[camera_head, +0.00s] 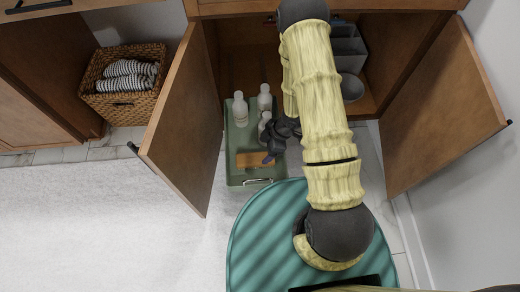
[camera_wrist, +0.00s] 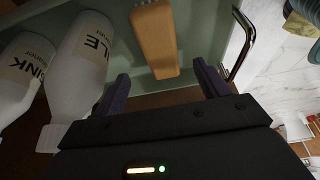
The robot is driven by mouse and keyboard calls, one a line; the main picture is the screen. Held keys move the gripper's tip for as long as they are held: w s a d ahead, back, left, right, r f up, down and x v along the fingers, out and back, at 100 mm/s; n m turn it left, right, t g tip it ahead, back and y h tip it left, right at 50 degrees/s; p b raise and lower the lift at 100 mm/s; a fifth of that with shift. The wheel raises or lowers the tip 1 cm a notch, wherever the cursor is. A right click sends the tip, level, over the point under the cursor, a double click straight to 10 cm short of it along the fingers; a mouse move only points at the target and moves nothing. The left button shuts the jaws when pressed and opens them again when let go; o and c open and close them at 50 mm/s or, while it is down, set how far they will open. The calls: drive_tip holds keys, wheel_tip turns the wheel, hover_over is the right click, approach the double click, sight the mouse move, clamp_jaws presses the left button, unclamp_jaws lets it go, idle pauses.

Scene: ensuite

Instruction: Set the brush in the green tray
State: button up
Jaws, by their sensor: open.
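The wooden brush (camera_head: 254,160) lies flat in the near end of the green tray (camera_head: 236,178), inside the tray's rim. In the wrist view the brush (camera_wrist: 155,40) shows as an orange-brown block on the green tray floor (camera_wrist: 200,25). My gripper (camera_head: 268,158) is over the tray at the brush's right end. The wrist view shows my gripper (camera_wrist: 163,84) open, with the dark fingers apart on either side of the brush's near end and a gap visible at each side. The brush's underside is hidden.
White bottles (camera_head: 240,108) stand at the tray's far end, close to my gripper in the wrist view (camera_wrist: 80,65). The tray has a metal handle (camera_head: 258,181). Open cabinet doors flank it at left (camera_head: 182,125) and right (camera_head: 440,110). A wicker basket (camera_head: 125,105) stands farther left.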

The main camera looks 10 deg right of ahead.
drive_tip(key=shift+v, duration=1.1)
drive_tip(key=shift+d, duration=0.1)
drive_tip(key=shift+s, duration=0.1)
